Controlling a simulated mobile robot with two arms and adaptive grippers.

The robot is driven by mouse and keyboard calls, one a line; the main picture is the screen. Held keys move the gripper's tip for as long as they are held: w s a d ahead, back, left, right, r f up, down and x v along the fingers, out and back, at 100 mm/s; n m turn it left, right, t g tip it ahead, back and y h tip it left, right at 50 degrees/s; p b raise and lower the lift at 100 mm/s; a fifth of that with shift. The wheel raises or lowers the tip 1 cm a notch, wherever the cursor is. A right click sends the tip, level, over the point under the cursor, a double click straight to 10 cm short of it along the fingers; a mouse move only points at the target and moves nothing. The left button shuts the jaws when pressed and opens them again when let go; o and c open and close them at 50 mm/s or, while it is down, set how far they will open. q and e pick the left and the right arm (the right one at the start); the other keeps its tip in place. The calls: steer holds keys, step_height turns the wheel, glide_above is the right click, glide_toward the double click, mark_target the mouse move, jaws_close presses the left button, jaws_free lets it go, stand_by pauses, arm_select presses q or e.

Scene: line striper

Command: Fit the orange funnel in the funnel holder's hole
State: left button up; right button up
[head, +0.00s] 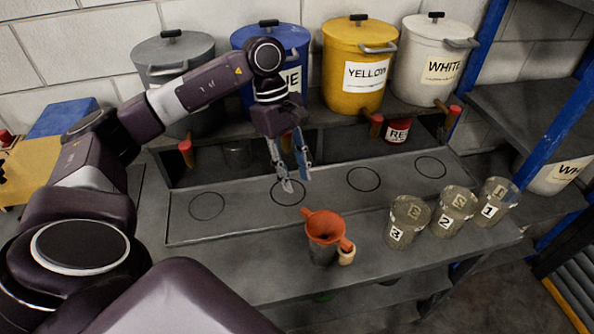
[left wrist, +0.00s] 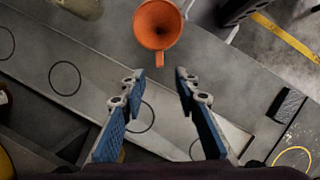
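The orange funnel (head: 325,226) stands wide end up near the front edge of the grey bench, right of and nearer than my left gripper. Its lower part meets a grey cup-like body (head: 321,254); I cannot tell whether this is the funnel holder or how the funnel sits in it. In the left wrist view the funnel (left wrist: 158,24) is at the top, beyond the fingertips. My left gripper (head: 297,183) points down above the bench, open and empty; its apart fingers also show in the left wrist view (left wrist: 159,82). My right gripper is not in view.
Three numbered clear cups (head: 408,221) stand right of the funnel. The grey bench (head: 235,223) has several drawn circles and free room at left. Grey, blue, yellow (head: 358,65) and white buckets stand on the shelf behind, with taps below. A blue rack is at right.

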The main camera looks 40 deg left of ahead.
mark_target(305, 209)
arm_select(q)
steer(key=b+x, duration=0.4)
steer(key=x, duration=0.4)
steer(key=shift+d+f+b, duration=0.1)
steer(key=shift+f+b, duration=0.3)
steer(key=shift+d+f+b, duration=0.2)
steer(key=shift+f+b, duration=0.2)
jaws_close()
